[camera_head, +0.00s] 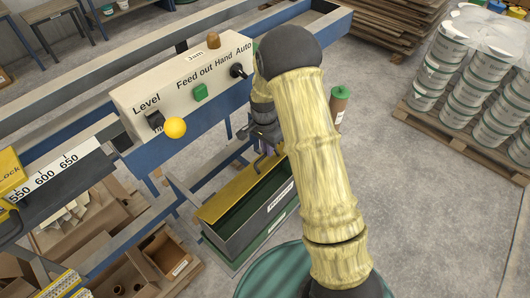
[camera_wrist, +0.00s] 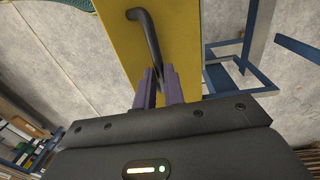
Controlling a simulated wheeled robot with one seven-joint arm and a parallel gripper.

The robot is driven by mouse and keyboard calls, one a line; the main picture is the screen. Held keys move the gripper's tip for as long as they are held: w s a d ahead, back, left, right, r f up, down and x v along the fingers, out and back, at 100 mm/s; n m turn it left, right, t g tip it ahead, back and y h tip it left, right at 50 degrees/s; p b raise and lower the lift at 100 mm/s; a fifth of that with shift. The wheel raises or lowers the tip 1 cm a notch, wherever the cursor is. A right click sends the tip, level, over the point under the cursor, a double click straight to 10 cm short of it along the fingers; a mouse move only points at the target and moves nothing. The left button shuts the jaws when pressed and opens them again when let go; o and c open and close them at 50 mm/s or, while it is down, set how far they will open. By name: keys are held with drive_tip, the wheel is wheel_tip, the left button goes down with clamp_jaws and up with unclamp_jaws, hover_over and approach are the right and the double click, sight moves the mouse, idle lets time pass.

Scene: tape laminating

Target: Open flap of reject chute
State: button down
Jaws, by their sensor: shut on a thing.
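The reject chute (camera_head: 262,222) is a dark green box with a white label, standing in the middle of the head view below the blue frame. Its yellow flap (camera_head: 228,200) shows as a narrow strip along the box's upper left side. In the wrist view the flap (camera_wrist: 183,40) is a broad yellow panel with a bent black handle (camera_wrist: 146,30). My gripper (camera_wrist: 160,88) has its purple fingers shut on the lower part of this handle. In the head view my gripper (camera_head: 268,150) is at the far end of the flap, partly hidden by my arm. The flap's exact angle is hard to tell.
A control panel (camera_head: 185,85) with a yellow knob (camera_head: 175,127) and switches stands left of my arm. A blue frame (camera_head: 200,150) runs behind the chute. Cardboard boxes (camera_head: 90,220) lie at left. Stacked white pails (camera_head: 465,80) stand at right, with clear floor before them.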

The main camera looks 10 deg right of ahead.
drive_tip(key=shift+w+a+f, duration=0.15)
drive_tip(key=shift+a+f, duration=0.1)
drive_tip(key=shift+a, duration=0.2)
drive_tip(key=c, duration=1.8)
unclamp_jaws()
drive_tip(key=o, duration=0.3)
drive_tip(key=shift+w+a+f, duration=0.1)
drive_tip(key=shift+w, duration=0.25)
drive_tip(key=shift+s+d, duration=0.2)
drive_tip(key=shift+d, duration=0.05)
drive_tip(key=shift+w+r, duration=0.15)
drive_tip(key=shift+r, duration=0.35)
wheel_tip(320, 180, up, 9)
drive_tip(key=shift+r+b, duration=0.15)
drive_tip(key=shift+b, duration=0.9)
drive_tip(key=shift+c, duration=0.3)
